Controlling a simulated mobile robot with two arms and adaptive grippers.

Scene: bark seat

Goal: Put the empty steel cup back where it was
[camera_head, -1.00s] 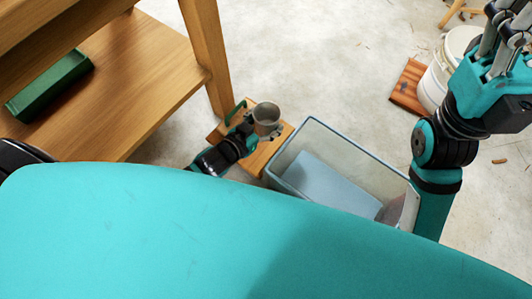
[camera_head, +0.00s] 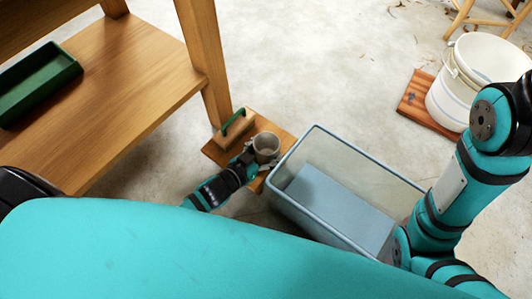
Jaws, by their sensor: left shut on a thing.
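The steel cup (camera_head: 266,146) is a small grey cup, upright, over or on a wooden board (camera_head: 285,137) on the floor. I cannot tell whether its base touches the board. My left gripper (camera_head: 253,158) comes in from the lower left and is shut on the cup's side. The gripper and wrist hide part of the board and the cup's near lower side. My right arm stands at the right edge of the view; its gripper is out of view.
A wooden block with a green handle (camera_head: 234,126) sits on the board beside the cup. A clear bluish bin (camera_head: 345,175) stands close on the right. A wooden bench (camera_head: 130,85) with a green tray (camera_head: 38,83) is at left. A white bucket (camera_head: 466,85) stands on another board (camera_head: 425,105).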

